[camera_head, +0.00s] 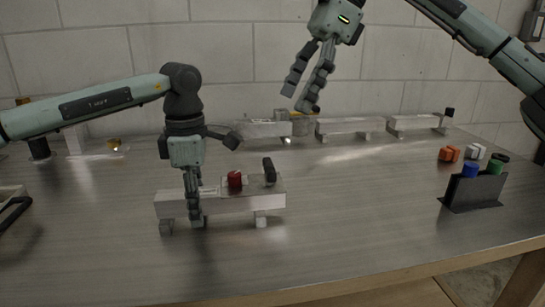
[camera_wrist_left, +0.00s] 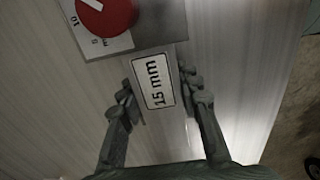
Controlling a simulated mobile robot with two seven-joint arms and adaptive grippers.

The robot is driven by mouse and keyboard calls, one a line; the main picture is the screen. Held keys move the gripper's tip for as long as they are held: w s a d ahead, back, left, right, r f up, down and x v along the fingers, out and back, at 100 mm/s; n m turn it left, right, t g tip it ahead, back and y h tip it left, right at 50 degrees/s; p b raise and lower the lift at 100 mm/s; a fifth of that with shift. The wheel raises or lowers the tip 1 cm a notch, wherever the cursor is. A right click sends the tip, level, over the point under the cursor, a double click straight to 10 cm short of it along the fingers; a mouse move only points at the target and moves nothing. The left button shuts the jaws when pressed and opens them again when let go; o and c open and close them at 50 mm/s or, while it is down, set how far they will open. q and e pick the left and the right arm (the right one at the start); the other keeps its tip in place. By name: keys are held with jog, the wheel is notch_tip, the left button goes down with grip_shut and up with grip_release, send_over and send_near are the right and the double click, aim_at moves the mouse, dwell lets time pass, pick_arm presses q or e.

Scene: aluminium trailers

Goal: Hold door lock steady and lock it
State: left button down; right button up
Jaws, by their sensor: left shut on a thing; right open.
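The door lock is an aluminium profile (camera_head: 245,203) on small feet in the middle of the table. It carries a red knob (camera_head: 234,181) and an upright black handle (camera_head: 269,170). My left gripper (camera_head: 195,217) points down and is shut on the profile's left end. In the left wrist view its fingers (camera_wrist_left: 163,90) sit on both sides of the "15 mm" label (camera_wrist_left: 153,81). The red knob (camera_wrist_left: 106,14) there shows a white line beside a printed scale. My right gripper (camera_head: 301,100) is open and empty, above the back of the table, away from the lock.
Several other aluminium profiles (camera_head: 350,125) stand along the wall at the back. A black holder (camera_head: 473,193) with blue and green pieces stands at the right, with orange and white pieces (camera_head: 449,153) behind it. The table front and right of the lock is clear.

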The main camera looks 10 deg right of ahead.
aim_at(270, 164)
jog(key=shift+h, duration=0.4)
jog(key=x, duration=1.2)
jog(key=shift+w+d+f, duration=0.1)
jog(key=shift+d+f, duration=0.1)
jog(key=shift+f, duration=0.05)
jog(key=shift+c, duration=0.6)
jog(key=c, duration=1)
jog(key=shift+c, duration=0.2)
